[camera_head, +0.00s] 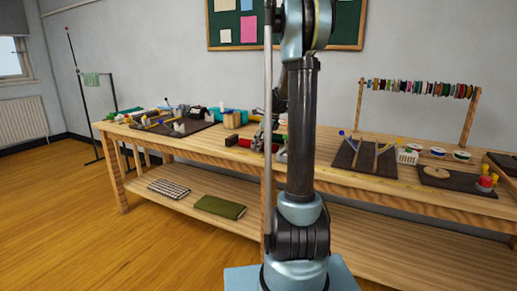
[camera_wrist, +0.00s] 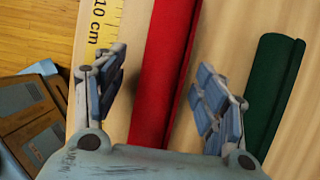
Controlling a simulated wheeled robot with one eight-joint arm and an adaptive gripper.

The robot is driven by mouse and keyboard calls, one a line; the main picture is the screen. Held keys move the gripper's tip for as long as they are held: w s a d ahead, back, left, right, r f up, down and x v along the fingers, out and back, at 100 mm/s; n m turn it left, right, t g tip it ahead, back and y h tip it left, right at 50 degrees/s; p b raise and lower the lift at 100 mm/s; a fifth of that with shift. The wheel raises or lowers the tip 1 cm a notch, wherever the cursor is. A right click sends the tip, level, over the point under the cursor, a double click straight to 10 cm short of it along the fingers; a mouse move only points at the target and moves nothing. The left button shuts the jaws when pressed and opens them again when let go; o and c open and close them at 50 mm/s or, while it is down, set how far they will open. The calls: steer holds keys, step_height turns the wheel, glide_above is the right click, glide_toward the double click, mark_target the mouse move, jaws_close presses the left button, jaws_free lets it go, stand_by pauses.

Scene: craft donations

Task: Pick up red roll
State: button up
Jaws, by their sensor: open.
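The red roll (camera_wrist: 165,75) lies lengthwise up the middle of the wrist view, on the pale wooden table. My gripper (camera_wrist: 160,70) is open, with one finger to each side of the roll in the picture. Gaps show between the fingers and the roll, and nothing is held. The roll's near end is hidden behind my gripper's body.
A dark green roll (camera_wrist: 272,95) lies to the right of my right finger. A yellow ruler (camera_wrist: 100,22) lies to the left, near the table edge. In the head view, the workbench (camera_head: 350,178) carries several craft items on both sides and a spool rack (camera_head: 415,88) at right.

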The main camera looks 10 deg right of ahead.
steer(key=c, duration=1.3)
steer(key=shift+r, duration=0.1)
